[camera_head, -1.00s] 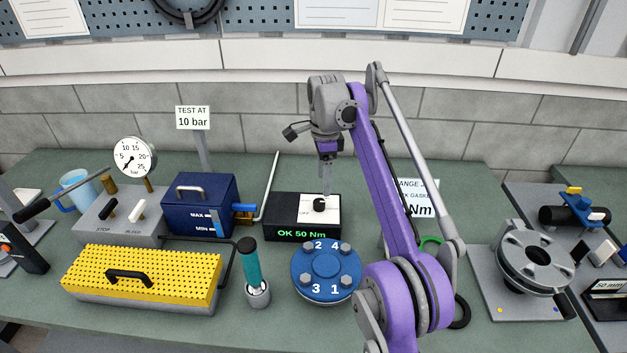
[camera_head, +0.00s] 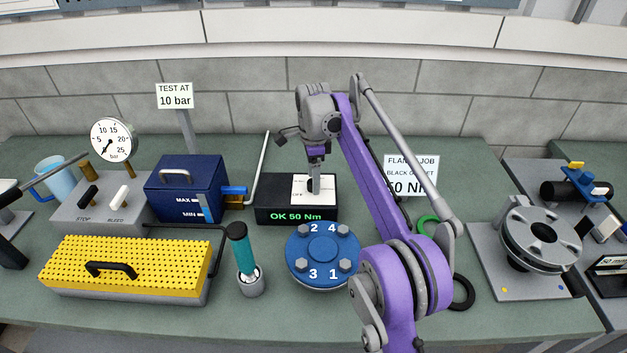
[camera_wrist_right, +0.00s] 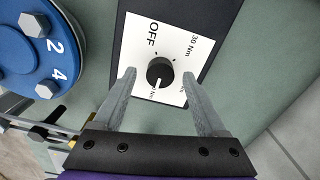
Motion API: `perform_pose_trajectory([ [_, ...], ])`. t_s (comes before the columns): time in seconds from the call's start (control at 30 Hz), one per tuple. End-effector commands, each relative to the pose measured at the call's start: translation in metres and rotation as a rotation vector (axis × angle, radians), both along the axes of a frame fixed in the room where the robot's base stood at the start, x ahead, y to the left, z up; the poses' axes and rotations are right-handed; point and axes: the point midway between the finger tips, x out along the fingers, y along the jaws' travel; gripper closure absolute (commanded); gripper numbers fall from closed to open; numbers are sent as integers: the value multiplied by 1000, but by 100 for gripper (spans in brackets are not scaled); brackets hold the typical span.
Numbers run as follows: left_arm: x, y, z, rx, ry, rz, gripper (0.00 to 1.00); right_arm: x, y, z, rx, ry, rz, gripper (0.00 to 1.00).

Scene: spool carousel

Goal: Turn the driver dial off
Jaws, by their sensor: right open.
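The driver dial (camera_wrist_right: 160,72) is a black round knob on a white plate (camera_wrist_right: 180,40) marked OFF and 30 Nm. Its pointer line faces the bottom of the wrist view, toward a partly hidden Nm mark, away from OFF. The plate is on top of a black box (camera_head: 268,212) whose green display reads OK 50 Nm. My right gripper (camera_wrist_right: 165,88) is open, its fingers on either side of the dial in the wrist view; contact is not visible. In the head view my right gripper (camera_head: 315,185) points down over the plate and hides most of the dial. My left gripper is not in view.
A blue flange (camera_head: 322,252) with numbered bolts stands in front of the box. A teal-handled driver (camera_head: 242,255) stands in a holder to its left. A blue tank (camera_head: 185,190) and a yellow perforated cover (camera_head: 125,265) are further left. A sign (camera_head: 410,165) stands right.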

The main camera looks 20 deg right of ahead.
Motion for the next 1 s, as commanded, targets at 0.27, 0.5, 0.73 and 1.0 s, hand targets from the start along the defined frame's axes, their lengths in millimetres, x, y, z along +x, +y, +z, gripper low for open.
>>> perform_pose_trajectory([
  [0.27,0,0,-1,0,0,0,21,0,0,-4,0,0,0,26],
  [0.5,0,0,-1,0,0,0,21,0,0,-4,0,0,0,56],
  [0.73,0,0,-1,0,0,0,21,0,0,-4,0,0,0,98],
  [1.0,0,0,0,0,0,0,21,0,0,-4,0,0,12,100],
])
